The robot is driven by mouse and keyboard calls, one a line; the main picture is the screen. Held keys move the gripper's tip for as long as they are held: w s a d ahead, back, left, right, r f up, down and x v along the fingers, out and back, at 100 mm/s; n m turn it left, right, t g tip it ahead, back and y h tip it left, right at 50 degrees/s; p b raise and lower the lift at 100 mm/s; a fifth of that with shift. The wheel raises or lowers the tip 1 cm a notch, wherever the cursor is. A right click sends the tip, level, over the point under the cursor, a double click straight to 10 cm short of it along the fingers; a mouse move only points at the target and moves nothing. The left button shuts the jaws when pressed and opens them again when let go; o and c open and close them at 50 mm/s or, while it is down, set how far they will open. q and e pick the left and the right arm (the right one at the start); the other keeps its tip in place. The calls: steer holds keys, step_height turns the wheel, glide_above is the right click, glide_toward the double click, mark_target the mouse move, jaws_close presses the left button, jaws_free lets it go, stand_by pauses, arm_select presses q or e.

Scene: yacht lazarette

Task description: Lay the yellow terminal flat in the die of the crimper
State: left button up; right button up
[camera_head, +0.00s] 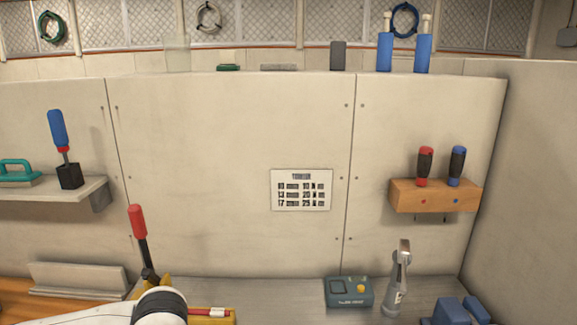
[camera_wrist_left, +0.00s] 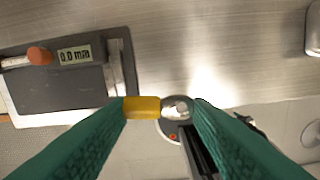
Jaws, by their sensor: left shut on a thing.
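In the left wrist view my left gripper (camera_wrist_left: 160,108) is shut on the yellow terminal (camera_wrist_left: 142,107), whose silver ring end (camera_wrist_left: 176,106) points right, toward the other green finger. In the head view my left arm comes in at the bottom left, and its fingers and the terminal are hidden. A tool with a red-handled lever (camera_head: 137,222) and a yellow body (camera_head: 220,317) stands behind that arm. It may be the crimper, but its die is not visible. Dark bars show below the terminal in the wrist view; I cannot tell what they belong to. My right gripper is not in view.
A dark gauge (camera_wrist_left: 60,88) reading 0.0 mm lies on the bench in the wrist view. A grey-green box (camera_head: 348,293), a silver tool (camera_head: 399,272) and blue blocks (camera_head: 457,311) stand at the right. A wooden rack (camera_head: 433,196) holds two screwdrivers. Bench between yellow body and box looks clear.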

arm_select(q)
steer(key=shift+s+a+n, duration=0.7)
steer(key=shift+s+a, duration=0.35)
steer(key=shift+s, duration=0.2)
steer(key=shift+w+d, duration=0.1)
